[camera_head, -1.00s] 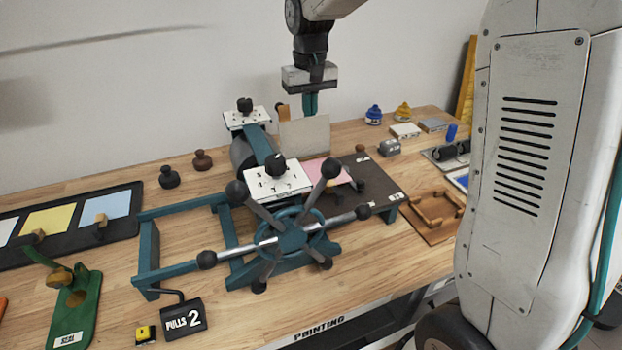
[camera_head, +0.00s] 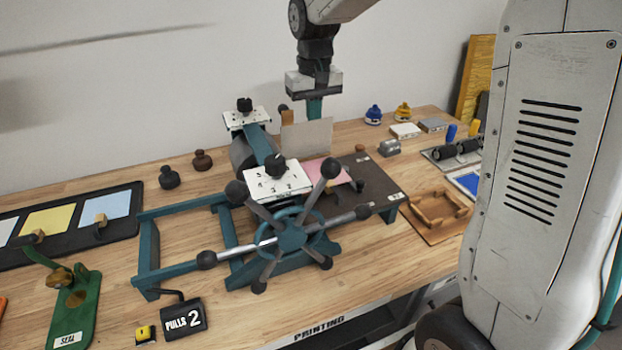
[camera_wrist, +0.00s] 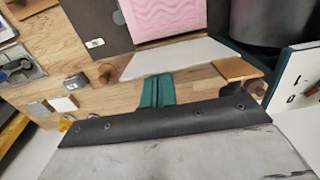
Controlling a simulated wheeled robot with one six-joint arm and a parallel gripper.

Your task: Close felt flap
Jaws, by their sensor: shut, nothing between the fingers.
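The felt flap (camera_head: 306,138) is a pale grey-beige panel standing raised at the back of the press bed, behind a pink sheet (camera_head: 322,171). In the wrist view the flap (camera_wrist: 185,57) shows as a narrow pale strip, with a wooden tab (camera_wrist: 237,69) at its right end. My gripper (camera_head: 314,108) has teal fingers, shut and empty, pointing down at the flap's upper edge on its far side. In the wrist view the fingertips (camera_wrist: 157,78) are close to the flap; I cannot tell whether they touch it.
The press has a spoked wheel (camera_head: 291,236) in front and a white dial plate (camera_head: 275,182) left of the flap. A dark bed plate (camera_head: 369,187) extends right. A wooden tray (camera_head: 437,213), small blocks and ink rollers (camera_head: 457,149) lie further right. The wall is behind.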

